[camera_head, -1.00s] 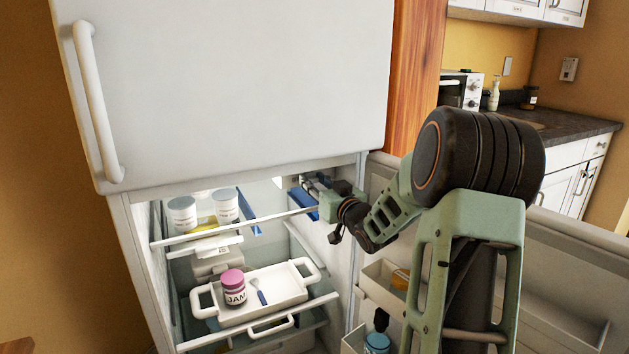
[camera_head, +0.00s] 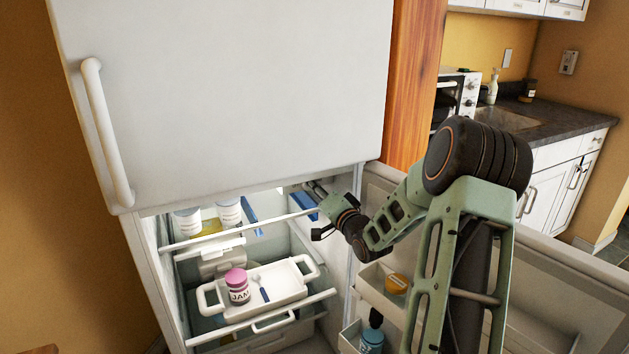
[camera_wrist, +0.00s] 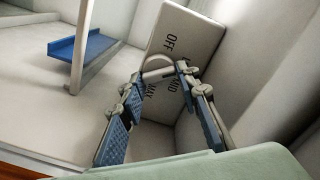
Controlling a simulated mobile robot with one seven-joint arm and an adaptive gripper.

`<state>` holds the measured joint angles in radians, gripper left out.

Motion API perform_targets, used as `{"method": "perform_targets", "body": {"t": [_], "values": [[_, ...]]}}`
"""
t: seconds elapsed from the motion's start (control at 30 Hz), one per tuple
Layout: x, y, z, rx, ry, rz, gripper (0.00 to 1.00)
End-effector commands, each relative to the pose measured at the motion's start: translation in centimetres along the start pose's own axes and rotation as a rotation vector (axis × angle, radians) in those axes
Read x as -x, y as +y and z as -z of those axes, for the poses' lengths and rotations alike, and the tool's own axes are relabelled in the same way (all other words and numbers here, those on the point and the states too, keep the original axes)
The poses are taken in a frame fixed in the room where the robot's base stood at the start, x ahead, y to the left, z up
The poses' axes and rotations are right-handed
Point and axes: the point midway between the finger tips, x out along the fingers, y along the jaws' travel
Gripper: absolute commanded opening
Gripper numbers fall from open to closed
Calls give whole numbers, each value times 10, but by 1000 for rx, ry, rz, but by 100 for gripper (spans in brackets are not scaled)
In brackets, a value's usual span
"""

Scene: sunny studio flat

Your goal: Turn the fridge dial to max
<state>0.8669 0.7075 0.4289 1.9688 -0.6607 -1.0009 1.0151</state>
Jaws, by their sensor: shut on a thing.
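The fridge dial (camera_wrist: 158,62) is a pale round knob on a white box (camera_wrist: 186,36) in the wrist view. The box carries dark lettering: OFF near its upper part, MID to the right and MAX lower down. My gripper (camera_wrist: 159,76) is shut on the dial, with a blue-padded finger on each side. The fingers cover part of the dial, and I cannot tell exactly where it points. In the head view my gripper (camera_head: 316,190) reaches into the top right of the open fridge compartment. The dial is hidden there.
A white tray (camera_head: 287,297) with a pink-lidded jam jar (camera_head: 237,287) and a small blue-handled utensil (camera_head: 264,290) sits on a lower shelf. White tubs (camera_head: 229,212) stand upper left. The open door with bins (camera_head: 372,295) is at right. A blue piece (camera_wrist: 84,53) lies left of the box.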

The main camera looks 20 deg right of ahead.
Motion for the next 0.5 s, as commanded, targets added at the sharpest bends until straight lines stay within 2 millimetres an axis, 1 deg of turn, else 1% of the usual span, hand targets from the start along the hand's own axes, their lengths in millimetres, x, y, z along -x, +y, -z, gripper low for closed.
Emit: {"method": "perform_targets", "body": {"t": [0.5], "values": [[0, 1, 1, -496, 1, -2, 6]]}}
